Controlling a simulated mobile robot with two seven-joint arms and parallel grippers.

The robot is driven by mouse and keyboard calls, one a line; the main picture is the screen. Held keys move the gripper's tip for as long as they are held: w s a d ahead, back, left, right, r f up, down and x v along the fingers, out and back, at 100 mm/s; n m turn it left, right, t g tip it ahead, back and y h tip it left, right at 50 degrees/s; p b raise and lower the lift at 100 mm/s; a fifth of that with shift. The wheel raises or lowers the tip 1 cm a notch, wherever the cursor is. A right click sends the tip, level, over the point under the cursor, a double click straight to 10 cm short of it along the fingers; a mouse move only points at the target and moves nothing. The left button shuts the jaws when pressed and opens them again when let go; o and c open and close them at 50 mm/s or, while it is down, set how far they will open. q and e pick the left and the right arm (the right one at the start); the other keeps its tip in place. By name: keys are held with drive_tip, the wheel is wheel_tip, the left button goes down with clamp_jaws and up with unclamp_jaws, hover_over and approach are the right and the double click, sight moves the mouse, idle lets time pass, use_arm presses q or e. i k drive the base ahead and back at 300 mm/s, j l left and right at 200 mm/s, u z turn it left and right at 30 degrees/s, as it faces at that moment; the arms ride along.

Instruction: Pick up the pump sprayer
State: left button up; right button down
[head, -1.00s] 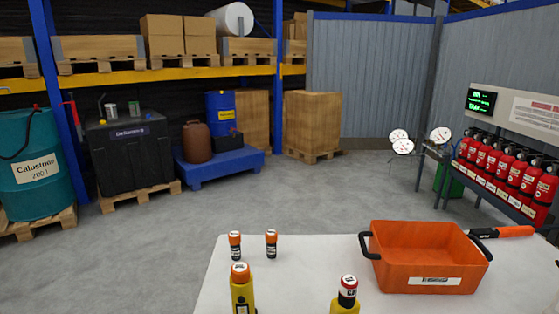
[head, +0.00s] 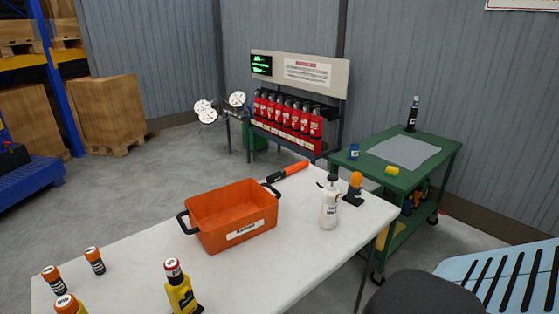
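A white pump sprayer (head: 329,208) with a dark pump head stands upright near the right end of the white table (head: 290,255) in the head view. It stands to the right of the orange tub, just left of a small black stand with an orange knob (head: 354,187). Neither of my grippers shows in the head view. Nothing is seen touching the sprayer.
An orange tub (head: 232,215) and an orange-and-black tool (head: 288,172) are on the table. Yellow bottles (head: 181,291) and small orange-capped bottles (head: 94,260) stand at front left. Beyond are a green cart (head: 440,160), red extinguishers (head: 290,116) and a chair (head: 510,280).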

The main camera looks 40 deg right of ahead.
sight(331, 197)
drive_tip(key=z, duration=1.7)
drive_tip(key=i+l+u, duration=0.3)
drive_tip(key=i+l, duration=0.15)
drive_tip(key=l, duration=0.15)
drive_tip(key=i+l+u, duration=0.15)
drive_tip(key=l, duration=0.2)
drive_tip(key=i+l+u, duration=0.15)
drive_tip(key=l, duration=0.25)
drive_tip(key=i+l+u, duration=0.1)
drive_tip(key=l, duration=0.25)
drive_tip(key=i+l+u, duration=0.15)
drive_tip(key=l, duration=0.3)
drive_tip(key=i+l+u, duration=0.15)
drive_tip(key=l, duration=0.25)
drive_tip(key=i+l+u, duration=0.15)
drive_tip(key=l, duration=0.3)
drive_tip(key=i, duration=0.25)
drive_tip(key=j, duration=0.1)
